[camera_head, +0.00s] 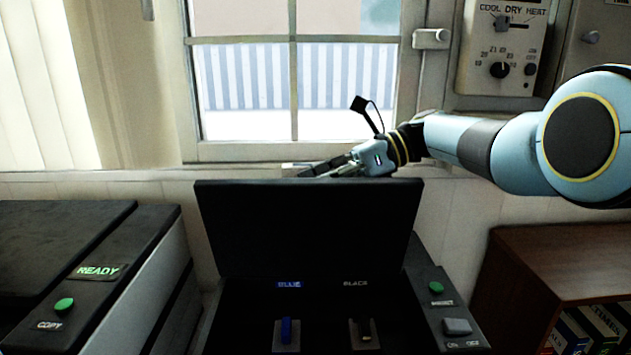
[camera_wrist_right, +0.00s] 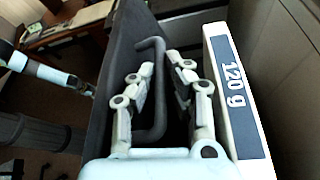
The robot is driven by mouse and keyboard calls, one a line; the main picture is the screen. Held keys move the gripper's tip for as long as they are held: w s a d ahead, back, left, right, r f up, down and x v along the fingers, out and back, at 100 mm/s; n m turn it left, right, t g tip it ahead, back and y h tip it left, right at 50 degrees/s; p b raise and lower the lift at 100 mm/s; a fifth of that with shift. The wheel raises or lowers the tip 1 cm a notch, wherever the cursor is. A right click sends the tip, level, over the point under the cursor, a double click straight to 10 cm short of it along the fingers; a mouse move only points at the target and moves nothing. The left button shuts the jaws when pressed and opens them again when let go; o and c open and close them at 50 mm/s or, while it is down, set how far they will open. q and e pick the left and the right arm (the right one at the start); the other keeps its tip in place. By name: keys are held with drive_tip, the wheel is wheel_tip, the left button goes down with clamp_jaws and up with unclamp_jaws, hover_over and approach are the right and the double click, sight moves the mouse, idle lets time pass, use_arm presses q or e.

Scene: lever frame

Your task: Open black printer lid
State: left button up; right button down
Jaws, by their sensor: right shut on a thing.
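The black printer lid (camera_head: 305,225) stands raised, close to upright, at the back of the printer in the head view. Under it the printer's inside shows a blue lever (camera_head: 286,330) and a black lever (camera_head: 365,328) below BLUE and BLACK labels. My right gripper (camera_head: 335,167) is at the lid's top edge, partly behind it. In the right wrist view my right gripper (camera_wrist_right: 166,72) has its fingers on either side of a dark bent handle (camera_wrist_right: 158,100) on the lid (camera_wrist_right: 118,75) and is shut on it.
A copier with a READY sign (camera_head: 97,271) stands at the left. A wooden shelf with books (camera_head: 540,250) is at the right. A window (camera_head: 294,90) and wall controls (camera_head: 502,50) are behind. A white block marked 120 g (camera_wrist_right: 237,90) is beside the gripper.

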drive_tip(key=c, duration=1.6)
unclamp_jaws()
drive_tip(key=shift+c, duration=0.2)
drive_tip(key=shift+d, duration=0.15)
drive_tip(key=v, duration=0.7)
drive_tip(key=shift+d, duration=0.2)
